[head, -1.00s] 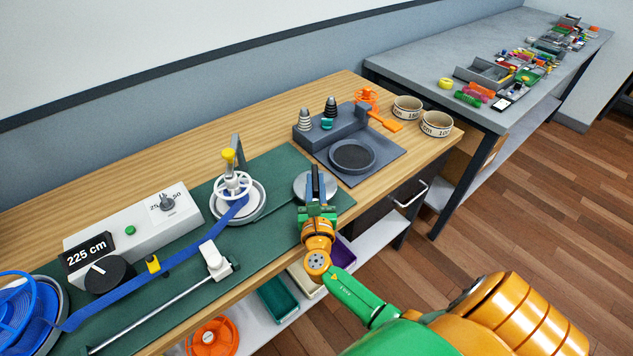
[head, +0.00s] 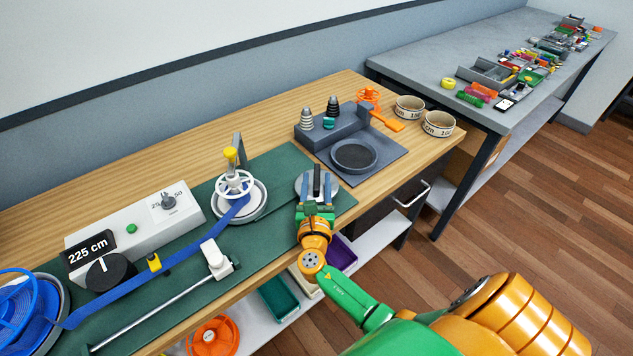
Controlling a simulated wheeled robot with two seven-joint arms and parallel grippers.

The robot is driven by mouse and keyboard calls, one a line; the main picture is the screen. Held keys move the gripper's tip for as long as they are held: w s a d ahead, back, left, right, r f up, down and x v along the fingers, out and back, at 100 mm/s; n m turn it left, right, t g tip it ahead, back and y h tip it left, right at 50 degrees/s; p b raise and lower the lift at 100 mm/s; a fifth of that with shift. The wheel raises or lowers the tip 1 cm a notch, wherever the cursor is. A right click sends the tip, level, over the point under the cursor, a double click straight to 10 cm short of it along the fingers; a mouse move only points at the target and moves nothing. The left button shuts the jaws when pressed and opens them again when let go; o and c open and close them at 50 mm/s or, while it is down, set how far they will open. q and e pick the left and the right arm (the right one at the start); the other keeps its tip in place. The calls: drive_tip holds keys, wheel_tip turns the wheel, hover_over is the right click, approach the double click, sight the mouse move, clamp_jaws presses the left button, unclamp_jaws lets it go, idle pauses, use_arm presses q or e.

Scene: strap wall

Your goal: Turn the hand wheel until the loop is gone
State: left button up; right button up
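The white hand wheel (head: 235,184) with a yellow knob (head: 231,155) sits on a round grey base on the green mat. A blue strap (head: 190,255) runs from the blue reel (head: 30,310) at far left to the wheel. I cannot make out a distinct loop in it. My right gripper (head: 317,188) is open over a grey disc (head: 303,184) right of the wheel, its fingers on either side of a dark upright piece (head: 317,180), apart from it. It does not touch the hand wheel. My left gripper is not in view.
A white box with a display reading 225 cm (head: 90,249) and a black knob (head: 110,273) stands left of the wheel. A white slider (head: 214,258) sits on a rod in front. A grey fixture (head: 335,130) and two labelled rings (head: 409,107) stand at right.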

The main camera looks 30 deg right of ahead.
drive_tip(key=v, duration=0.7)
drive_tip(key=shift+s+b, duration=0.1)
drive_tip(key=shift+b, duration=0.2)
idle(0.7)
